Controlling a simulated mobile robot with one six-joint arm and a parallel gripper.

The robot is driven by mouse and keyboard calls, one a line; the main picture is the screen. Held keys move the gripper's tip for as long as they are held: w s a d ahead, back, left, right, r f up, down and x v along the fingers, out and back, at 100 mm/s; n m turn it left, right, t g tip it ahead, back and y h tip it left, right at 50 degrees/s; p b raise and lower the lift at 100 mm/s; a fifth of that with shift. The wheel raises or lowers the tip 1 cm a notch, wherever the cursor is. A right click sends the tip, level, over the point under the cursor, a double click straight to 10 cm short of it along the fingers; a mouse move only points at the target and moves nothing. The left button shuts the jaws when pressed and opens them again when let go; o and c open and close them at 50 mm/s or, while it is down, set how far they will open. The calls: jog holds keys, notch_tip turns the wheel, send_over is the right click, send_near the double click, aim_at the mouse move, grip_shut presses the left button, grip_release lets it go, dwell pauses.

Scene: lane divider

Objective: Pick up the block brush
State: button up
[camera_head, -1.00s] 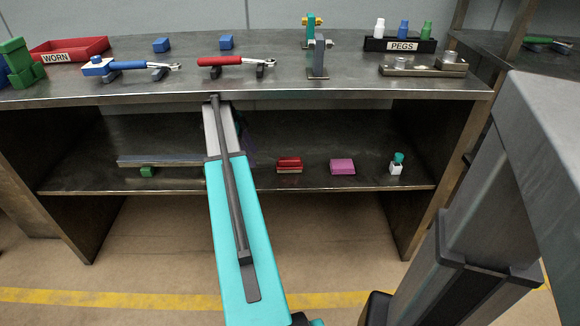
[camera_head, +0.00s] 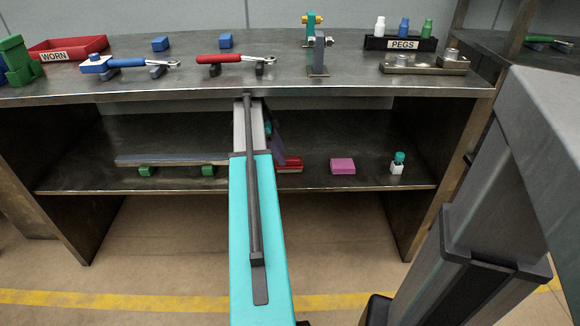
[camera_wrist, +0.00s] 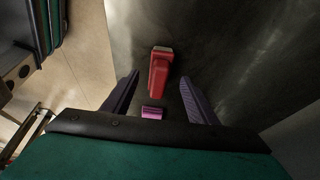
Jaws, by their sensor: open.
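The block brush appears to be the red block (camera_head: 291,164) with a pale lower layer, lying on the lower shelf. In the head view my arm and gripper (camera_head: 276,148) partly cover its left side. In the wrist view the red block (camera_wrist: 159,74) lies just ahead of and between the tips of my gripper (camera_wrist: 159,80). My gripper has two purple fingers, spread apart, with nothing held. I cannot tell the exact gap between the fingers and the block.
A pink block (camera_head: 342,166) lies right of the red one, and a small white bottle with a teal cap (camera_head: 398,162) further right. A long flat bar (camera_head: 170,160) rests on green blocks at left. The upper tabletop (camera_head: 290,82) hangs above the shelf (camera_head: 80,184).

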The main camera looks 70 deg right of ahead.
aim_at(288, 158)
dwell(0.3)
jog(key=shift+s+d, duration=0.1)
jog(key=shift+s, duration=0.15)
jog(key=shift+s+b+x, duration=0.2)
jog(key=shift+b+x, duration=0.25)
jog(key=shift+x, duration=0.9)
jog(key=shift+s+b+x, duration=0.2)
jog(key=shift+b+x, duration=0.2)
jog(key=shift+x, duration=0.95)
jog(key=shift+d+r, duration=0.1)
jog(key=shift+r, duration=0.1)
jog(key=c, duration=1.2)
